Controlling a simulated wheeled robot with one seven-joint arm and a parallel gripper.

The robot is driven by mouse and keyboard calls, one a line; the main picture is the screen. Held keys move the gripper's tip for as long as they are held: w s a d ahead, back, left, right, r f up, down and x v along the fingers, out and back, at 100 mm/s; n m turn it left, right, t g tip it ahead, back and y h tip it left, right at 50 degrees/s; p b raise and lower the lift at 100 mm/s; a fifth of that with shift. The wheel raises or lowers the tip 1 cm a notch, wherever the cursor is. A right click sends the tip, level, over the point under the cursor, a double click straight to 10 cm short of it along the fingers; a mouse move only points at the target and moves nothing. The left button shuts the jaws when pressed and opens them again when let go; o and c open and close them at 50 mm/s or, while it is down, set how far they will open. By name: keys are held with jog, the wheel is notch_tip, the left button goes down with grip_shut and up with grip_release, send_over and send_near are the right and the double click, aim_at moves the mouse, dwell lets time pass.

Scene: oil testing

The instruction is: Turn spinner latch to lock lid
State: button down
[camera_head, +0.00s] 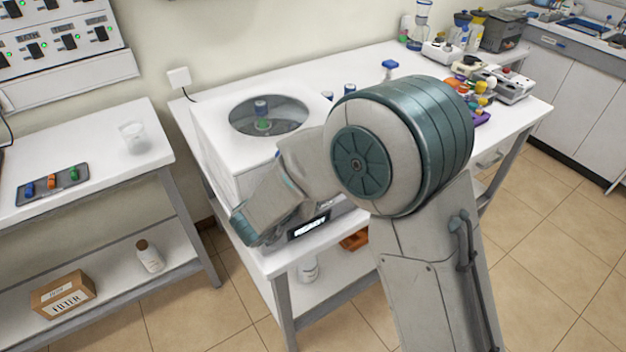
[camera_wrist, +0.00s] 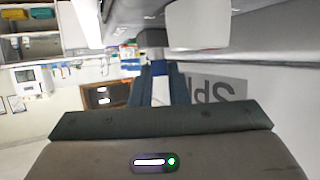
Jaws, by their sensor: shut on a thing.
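The white spinner (camera_head: 213,138) stands on the white table, its lid down, with a round clear window (camera_head: 268,116) on top. A vial with a blue cap and green content shows through the window. My arm crosses in front of the spinner and hides its latch and my gripper in the head view. In the wrist view my gripper (camera_wrist: 162,72) has its two dark blue fingers closed on a narrow white piece, which looks like the spinner latch (camera_wrist: 161,90). Part of the machine's lettering (camera_wrist: 215,88) shows upside down beside the fingers. I cannot tell how far the latch is turned.
A small display (camera_head: 309,226) sits at the spinner's front. Vials stand behind the spinner, and bottles and coloured items crowd the table's right end. A side table (camera_head: 90,190) at left holds a tray with vials (camera_head: 52,185) and a glass beaker (camera_head: 133,137).

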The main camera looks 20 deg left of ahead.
jog(key=shift+a+m+h+p, duration=0.1)
jog(key=shift+m+h+p, duration=0.2)
jog(key=shift+m+h, duration=0.25)
jog(key=c, duration=1.4)
grip_release()
jog(key=b+v, duration=0.1)
jog(key=v, duration=1.2)
jog(key=shift+s+a+r, duration=0.15)
jog(key=shift+s+r, duration=0.05)
jog(key=shift+s, duration=0.05)
